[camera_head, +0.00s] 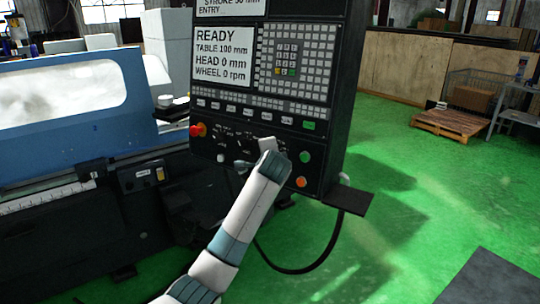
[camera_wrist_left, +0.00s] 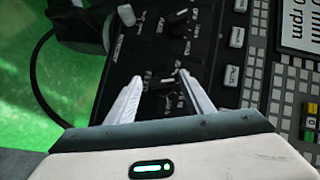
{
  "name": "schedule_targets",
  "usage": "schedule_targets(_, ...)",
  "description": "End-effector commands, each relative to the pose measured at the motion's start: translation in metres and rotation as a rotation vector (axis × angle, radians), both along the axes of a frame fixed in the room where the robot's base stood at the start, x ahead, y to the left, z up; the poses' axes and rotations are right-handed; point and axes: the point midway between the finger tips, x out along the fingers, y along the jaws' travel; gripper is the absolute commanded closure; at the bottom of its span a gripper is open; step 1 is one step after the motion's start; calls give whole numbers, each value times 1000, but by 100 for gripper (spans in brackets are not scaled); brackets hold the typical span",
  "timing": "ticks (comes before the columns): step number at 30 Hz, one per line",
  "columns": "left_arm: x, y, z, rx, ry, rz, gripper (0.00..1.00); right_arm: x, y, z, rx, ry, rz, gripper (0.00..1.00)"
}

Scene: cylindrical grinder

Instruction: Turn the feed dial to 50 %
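The control panel (camera_head: 220,145) stands upright in the head view, its lower strip carrying knobs and buttons. My left gripper (camera_head: 267,147) is at the right part of that strip and hides what is behind it. In the left wrist view my left gripper (camera_wrist_left: 159,77) is open, with one white finger on each side of a small black dial (camera_wrist_left: 166,84) with a pale mark. I cannot tell whether the fingers touch it. My right gripper is not in view.
Another dial (camera_wrist_left: 176,21) sits beyond the fingertips in the left wrist view. A red emergency stop knob (camera_head: 198,130), a green button (camera_head: 305,157) and an orange button (camera_head: 301,182) are on the strip. The screen (camera_head: 222,55) reads READY.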

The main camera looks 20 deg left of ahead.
Motion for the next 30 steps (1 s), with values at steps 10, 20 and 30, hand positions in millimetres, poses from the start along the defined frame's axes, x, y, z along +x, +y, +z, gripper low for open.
schedule_targets(10, 0, 0, 2, 1, -3, 0, 50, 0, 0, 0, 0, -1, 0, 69)
schedule_targets(20, -17, -7, 8, 1, -5, -2, 50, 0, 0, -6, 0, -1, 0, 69)
schedule_targets(30, -67, -23, 25, -1, -7, -3, 50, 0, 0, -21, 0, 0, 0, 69)
